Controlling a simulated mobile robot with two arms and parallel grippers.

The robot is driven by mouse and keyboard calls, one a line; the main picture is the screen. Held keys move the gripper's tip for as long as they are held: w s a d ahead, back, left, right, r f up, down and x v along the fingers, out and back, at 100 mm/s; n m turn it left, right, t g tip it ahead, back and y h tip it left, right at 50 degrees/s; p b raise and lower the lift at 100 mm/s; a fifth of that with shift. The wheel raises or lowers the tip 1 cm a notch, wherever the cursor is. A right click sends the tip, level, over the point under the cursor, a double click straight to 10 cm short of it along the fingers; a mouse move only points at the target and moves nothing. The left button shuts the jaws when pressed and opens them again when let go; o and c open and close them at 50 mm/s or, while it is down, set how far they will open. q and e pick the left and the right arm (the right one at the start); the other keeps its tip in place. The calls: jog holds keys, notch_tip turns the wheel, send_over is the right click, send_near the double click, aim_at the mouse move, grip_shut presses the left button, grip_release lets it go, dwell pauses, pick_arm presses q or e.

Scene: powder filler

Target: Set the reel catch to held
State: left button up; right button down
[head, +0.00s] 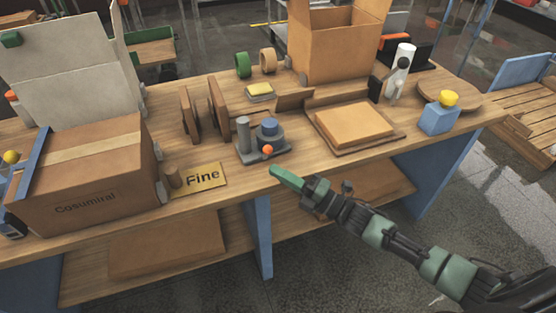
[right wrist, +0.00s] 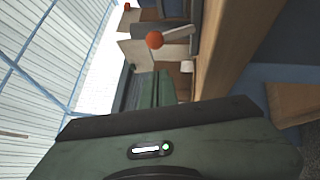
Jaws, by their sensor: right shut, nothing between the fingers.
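A grey fixture (head: 262,153) with a grey post and a blue round top stands near the table's front edge. An orange ball (head: 267,150) is at its front. In the right wrist view, an orange ball (right wrist: 154,40) sits on the end of a pale lever (right wrist: 179,33); I cannot tell for sure that this is the reel catch or how it is set. My right gripper (head: 274,171) is shut and empty, just in front of the fixture and apart from the ball. Its green finger (right wrist: 155,90) also shows in the right wrist view. My left gripper is out of view.
A "Fine" card (head: 203,178) and a box marked Cosumiral (head: 85,195) lie left of the fixture. A tray (head: 388,140) with a tan slab and a blue bottle (head: 438,118) are to the right. Upright brown boards (head: 217,107) stand behind. Floor is clear in front.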

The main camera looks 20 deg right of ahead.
aim_at(268, 148)
jog(key=shift+w+d+r, duration=0.15)
jog(key=shift+w, duration=0.5)
jog(key=shift+w+d+r, duration=0.1)
jog(key=shift+w+r, duration=0.05)
jog(key=shift+w, duration=0.85)
jog(key=shift+r, duration=0.1)
jog(key=r+p, duration=0.1)
jog(key=p, duration=0.1)
jog(key=w+r+m+g+h+p, duration=0.1)
jog(key=p, duration=0.2)
jog(key=shift+w+r+m+h+p, duration=0.2)
jog(key=shift+m+h+p, duration=0.1)
jog(key=shift+p, duration=0.3)
jog(key=shift+w+f+b, duration=0.1)
jog(key=shift+w+b, duration=0.25)
jog(key=shift+b, duration=0.2)
jog(key=shift+w+a, duration=0.1)
jog(key=shift+w, duration=0.15)
